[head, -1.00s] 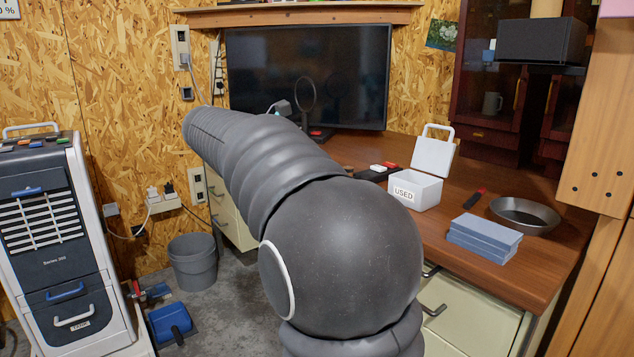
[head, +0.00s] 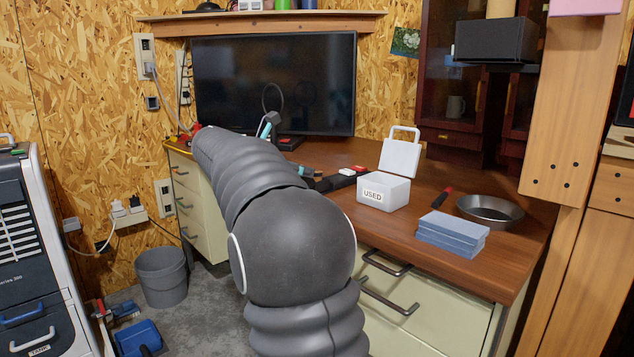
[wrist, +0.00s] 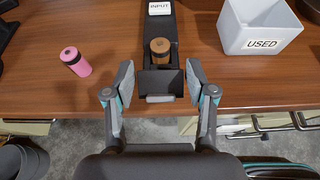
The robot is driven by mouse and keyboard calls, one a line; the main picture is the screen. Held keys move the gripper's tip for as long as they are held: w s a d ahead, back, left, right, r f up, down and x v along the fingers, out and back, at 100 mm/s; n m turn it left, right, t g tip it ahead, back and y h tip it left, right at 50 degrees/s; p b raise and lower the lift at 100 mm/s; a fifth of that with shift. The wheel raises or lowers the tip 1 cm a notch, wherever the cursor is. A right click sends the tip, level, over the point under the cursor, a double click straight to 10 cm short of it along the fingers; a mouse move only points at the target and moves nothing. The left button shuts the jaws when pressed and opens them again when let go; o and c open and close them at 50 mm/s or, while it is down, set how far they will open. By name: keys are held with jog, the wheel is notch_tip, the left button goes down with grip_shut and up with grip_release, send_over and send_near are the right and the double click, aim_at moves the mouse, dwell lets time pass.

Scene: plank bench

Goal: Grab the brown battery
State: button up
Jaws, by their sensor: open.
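The brown battery (wrist: 160,47) stands in the black holder (wrist: 148,81) labelled INPUT, seen in the wrist view. My gripper (wrist: 161,76) is open, with its two pads apart on either side of the holder's near end. The battery lies just beyond the fingertips, roughly centred between them, and nothing is held. In the head view my arm hides most of the gripper, and the brown battery cannot be made out; part of the black holder (head: 340,179) shows beside the arm.
A pink battery (wrist: 75,60) sits left of the holder on the wooden desk (wrist: 115,50). A white box labelled USED (wrist: 262,27) stands to the right, its lid open in the head view. Blue blocks (head: 452,233), a dark bowl (head: 490,209) and a monitor (head: 275,85) are also on the desk.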

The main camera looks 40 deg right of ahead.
aim_at(312, 180)
jog(key=b+x, duration=0.1)
jog(key=x, duration=0.4)
jog(key=shift+d+r, duration=0.1)
jog(key=shift+r, duration=0.05)
grip_shut()
